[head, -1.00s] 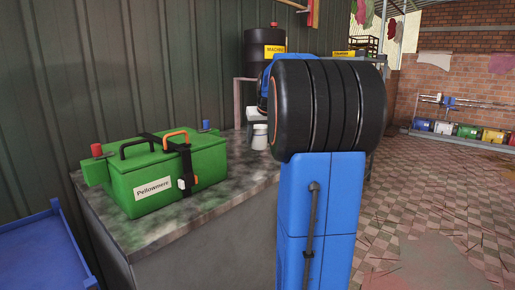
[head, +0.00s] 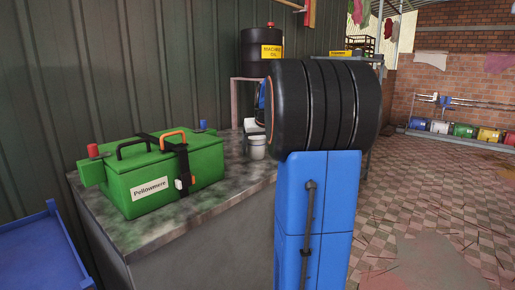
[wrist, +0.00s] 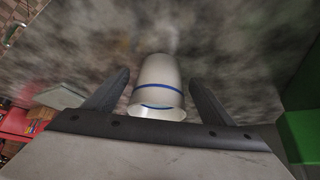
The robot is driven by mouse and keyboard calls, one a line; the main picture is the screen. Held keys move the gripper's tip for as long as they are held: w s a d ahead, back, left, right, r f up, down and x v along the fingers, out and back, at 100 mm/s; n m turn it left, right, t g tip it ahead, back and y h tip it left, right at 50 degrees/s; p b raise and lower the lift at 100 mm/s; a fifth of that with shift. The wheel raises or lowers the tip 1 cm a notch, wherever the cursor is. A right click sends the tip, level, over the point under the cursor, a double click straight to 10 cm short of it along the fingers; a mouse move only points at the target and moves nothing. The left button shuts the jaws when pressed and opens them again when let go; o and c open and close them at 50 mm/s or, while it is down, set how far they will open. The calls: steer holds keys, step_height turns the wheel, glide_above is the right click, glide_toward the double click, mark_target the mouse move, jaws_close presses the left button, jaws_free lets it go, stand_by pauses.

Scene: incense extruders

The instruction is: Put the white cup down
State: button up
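The white cup (head: 257,149) is upright on the counter (head: 215,197) in the head view, partly beside my wheel-like dark arm joint. In the wrist view the cup (wrist: 158,85), with blue bands, is between the two fingers of my gripper (wrist: 157,78). A narrow gap shows between the cup and each finger, so the gripper looks open around it. In the head view my gripper (head: 251,126) is just above the cup, mostly hidden by my arm.
A green box (head: 165,172) labelled Pellowmere stands on the counter to the left. A black drum (head: 263,48) is behind on a pinkish stand. A blue tray (head: 45,250) is at lower left. The counter between box and cup is clear.

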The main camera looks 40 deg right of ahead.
steer(key=shift+r, duration=0.1)
steer(key=v, duration=1.2)
stand_by(0.4)
